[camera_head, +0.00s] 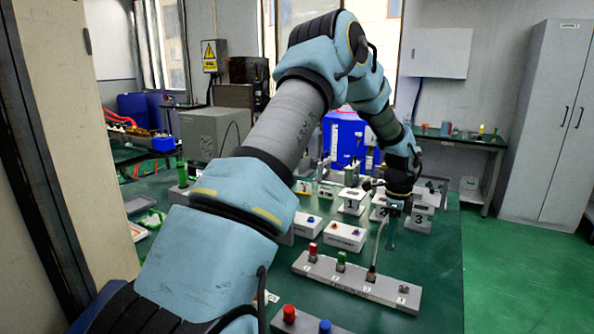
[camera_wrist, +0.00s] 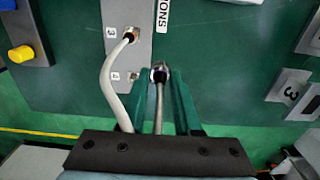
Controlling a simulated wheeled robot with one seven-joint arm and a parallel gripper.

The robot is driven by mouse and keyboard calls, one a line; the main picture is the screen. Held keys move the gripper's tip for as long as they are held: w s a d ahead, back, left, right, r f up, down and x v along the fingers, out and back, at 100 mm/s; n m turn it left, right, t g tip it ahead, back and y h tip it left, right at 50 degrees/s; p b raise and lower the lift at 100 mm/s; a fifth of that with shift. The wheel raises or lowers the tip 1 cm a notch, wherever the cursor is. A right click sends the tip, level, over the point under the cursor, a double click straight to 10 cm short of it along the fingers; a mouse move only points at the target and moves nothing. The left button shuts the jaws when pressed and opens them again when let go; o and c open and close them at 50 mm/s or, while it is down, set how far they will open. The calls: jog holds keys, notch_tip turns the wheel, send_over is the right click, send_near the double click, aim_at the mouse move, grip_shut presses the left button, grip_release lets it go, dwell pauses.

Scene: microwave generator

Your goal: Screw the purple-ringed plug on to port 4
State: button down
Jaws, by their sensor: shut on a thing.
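A light grey port bar (camera_head: 340,287) lies on the green table. Port 4 (camera_head: 403,288) is at its right end with nothing on it in the head view. A cable connector sits on port 3 (camera_head: 371,274); it also shows in the wrist view (camera_wrist: 129,36), where a pale cable curves down from it. In the wrist view, my gripper (camera_wrist: 160,82) is shut on a plug (camera_wrist: 159,70) with a grey cable running back between the fingers. The plug appears just right of the bar's edge. Its ring colour is hard to tell.
A red cap (camera_head: 313,249) and a green cap (camera_head: 341,257) stand on the bar's other ports. Numbered white stands (camera_head: 352,200) are behind. A box with red and blue buttons (camera_head: 290,314) is in front. The table right of the bar is clear.

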aim_at(405, 286)
jog(key=shift+s+d+f, duration=0.1)
jog(key=shift+s+d, duration=0.2)
jog(key=shift+s, duration=0.55)
jog(key=shift+s+d, duration=0.3)
jog(key=shift+s, duration=0.5)
jog(key=shift+s, duration=0.1)
jog(key=shift+s+d+f+b, duration=0.1)
jog(key=shift+s+d, duration=0.15)
jog(key=shift+s, duration=0.4)
jog(key=shift+s+d+f+b, duration=0.15)
jog(key=shift+s+d, duration=0.15)
jog(key=shift+s, duration=0.4)
jog(key=shift+s+d+r+b, duration=0.1)
jog(key=shift+s+d, duration=0.15)
jog(key=shift+s, duration=0.4)
jog(key=shift+f, duration=0.2)
jog(key=shift+f+b, duration=1.65)
jog(key=shift+f, duration=1.15)
jog(key=shift+p, duration=0.45)
jog(key=shift+f+b, duration=0.3)
jog(key=shift+f, duration=0.2)
